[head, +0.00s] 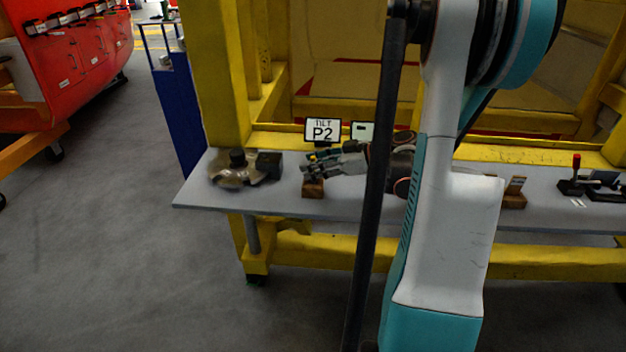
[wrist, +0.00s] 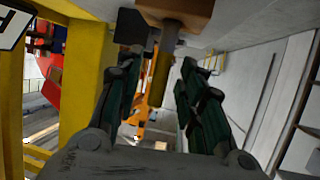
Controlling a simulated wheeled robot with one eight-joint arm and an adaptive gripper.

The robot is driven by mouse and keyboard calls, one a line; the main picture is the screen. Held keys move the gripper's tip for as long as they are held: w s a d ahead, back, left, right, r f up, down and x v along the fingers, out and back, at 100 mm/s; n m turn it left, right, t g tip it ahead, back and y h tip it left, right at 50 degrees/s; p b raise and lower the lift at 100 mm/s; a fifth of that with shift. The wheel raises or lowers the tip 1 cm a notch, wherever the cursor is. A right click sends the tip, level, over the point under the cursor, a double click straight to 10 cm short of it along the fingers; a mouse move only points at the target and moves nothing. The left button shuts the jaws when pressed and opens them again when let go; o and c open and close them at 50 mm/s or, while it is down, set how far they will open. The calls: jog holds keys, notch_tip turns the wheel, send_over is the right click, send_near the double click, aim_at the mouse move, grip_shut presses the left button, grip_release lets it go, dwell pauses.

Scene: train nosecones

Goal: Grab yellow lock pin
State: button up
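My gripper (head: 318,164) reaches left over the grey shelf, just above a small wooden block (head: 313,188). In the wrist view my gripper (wrist: 162,72) is open, with its two dark green-padded fingers well apart. The wooden block (wrist: 178,10) shows at the top edge there, with a grey metal shaft (wrist: 168,38) coming out of it. A yellow piece (wrist: 160,78), likely the lock pin's handle, lies between the fingers. I see gaps at both sides of it. In the head view my fingers mostly hide the pin.
The grey shelf (head: 280,203) is fixed to a yellow frame (head: 218,80). A metal round part with a dark block (head: 238,168) sits at the left. A red-handled clamp (head: 576,180) is at the right.

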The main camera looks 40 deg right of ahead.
jog(key=shift+w+a+f, duration=0.15)
jog(key=shift+w, duration=0.2)
grip_shut()
